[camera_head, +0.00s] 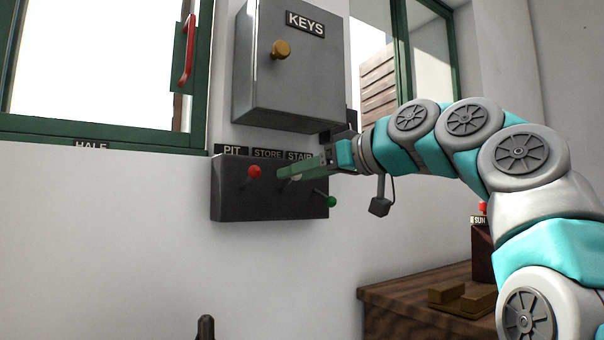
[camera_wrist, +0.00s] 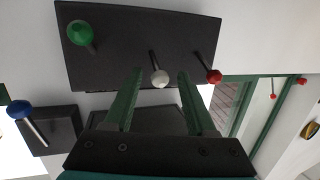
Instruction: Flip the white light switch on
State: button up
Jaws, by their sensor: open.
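The dark switch box (camera_head: 230,200) on the white wall carries three ball-ended levers. The white switch (camera_head: 296,177) is the middle one, under the STORE and STAIR labels, partly hidden by my gripper (camera_head: 303,169). In the wrist view, the white knob (camera_wrist: 160,78) lies between the two green fingers of my gripper (camera_wrist: 160,75), with gaps on both sides. Its lever leans toward the picture's bottom there, as the red one does. My gripper is open and holds nothing.
The red lever (camera_head: 254,171) stands left of the white one and the green lever (camera_head: 331,201) right, angled down. The grey KEYS cabinet (camera_head: 300,85) hangs just above. A blue-knobbed lever (camera_wrist: 20,110) shows in the wrist view. A wooden bench (camera_head: 400,298) stands lower right.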

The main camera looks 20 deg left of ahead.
jog(key=v, duration=0.7)
jog(key=shift+d+b, duration=0.35)
jog(key=shift+s, duration=0.15)
